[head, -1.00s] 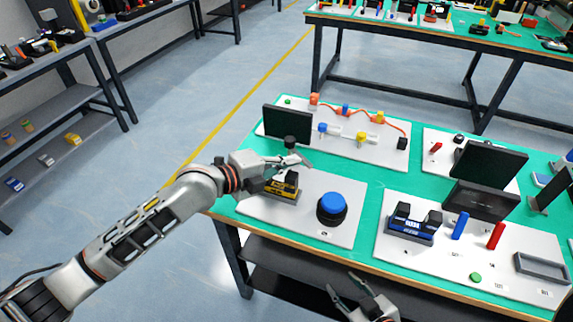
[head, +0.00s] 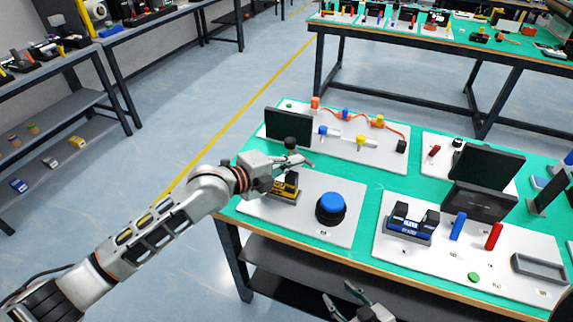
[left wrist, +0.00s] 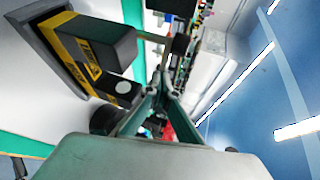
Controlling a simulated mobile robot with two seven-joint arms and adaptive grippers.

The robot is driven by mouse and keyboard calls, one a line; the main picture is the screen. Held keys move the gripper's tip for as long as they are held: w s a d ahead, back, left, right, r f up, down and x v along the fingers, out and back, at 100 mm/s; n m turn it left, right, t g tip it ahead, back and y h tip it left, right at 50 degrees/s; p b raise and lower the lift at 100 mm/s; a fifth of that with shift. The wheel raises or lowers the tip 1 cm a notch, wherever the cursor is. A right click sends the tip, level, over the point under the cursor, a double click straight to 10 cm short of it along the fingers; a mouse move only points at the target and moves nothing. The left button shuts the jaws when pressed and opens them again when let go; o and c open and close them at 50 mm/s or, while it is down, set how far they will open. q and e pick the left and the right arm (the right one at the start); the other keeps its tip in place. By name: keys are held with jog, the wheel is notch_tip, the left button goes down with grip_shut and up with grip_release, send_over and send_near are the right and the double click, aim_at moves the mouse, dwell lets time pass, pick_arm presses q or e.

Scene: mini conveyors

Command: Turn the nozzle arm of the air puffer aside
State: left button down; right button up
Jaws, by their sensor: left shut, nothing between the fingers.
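My left gripper (head: 306,161) is shut and empty above the near-left white board, beside a black-and-yellow unit (head: 286,188). That unit fills the upper left of the left wrist view (left wrist: 92,45). A thin rod with a small brownish-grey block (left wrist: 179,44) at its end stands close to the shut fingertips (left wrist: 166,78) there; it may be the puffer's nozzle arm, and I cannot tell whether they touch. A black round knob (head: 291,143) shows just behind the gripper. My right gripper (head: 342,299) is open and empty below the table's front edge.
A large blue button (head: 331,206) stands right of the black-and-yellow unit. A black panel (head: 288,125) rises behind. A blue-black unit (head: 408,222), blue and red posts (head: 494,236) and a grey tray (head: 538,268) stand on the right board.

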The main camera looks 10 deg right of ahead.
pick_arm(q)
jog(key=shift+w+d, duration=0.15)
jog(key=shift+d, duration=0.9)
pick_arm(e)
jog(key=shift+s+f, duration=0.15)
jog(key=shift+f, duration=0.15)
pick_arm(q)
jog(key=shift+d, duration=0.1)
pick_arm(e)
jog(key=shift+a, duration=0.1)
